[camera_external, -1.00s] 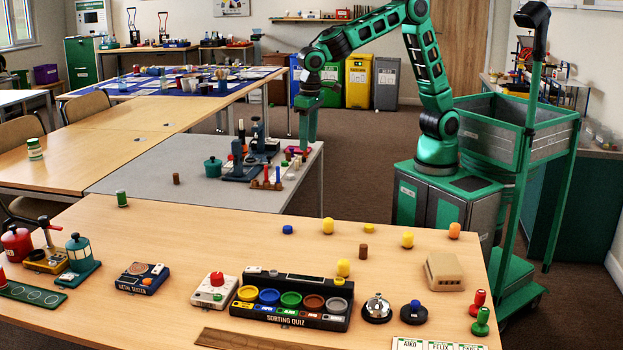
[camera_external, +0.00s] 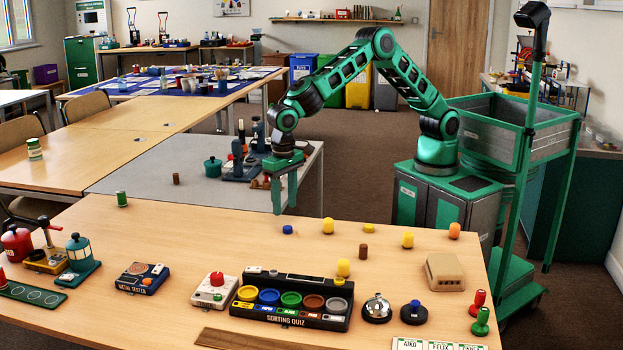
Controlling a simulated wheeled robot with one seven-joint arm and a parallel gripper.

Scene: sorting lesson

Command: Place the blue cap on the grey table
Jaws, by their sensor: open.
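A yellow cap (camera_external: 328,225), a brown cork-like piece (camera_external: 363,251) and other yellow pieces stand right of the blue cap. The sorting quiz box (camera_external: 290,320) is in front.

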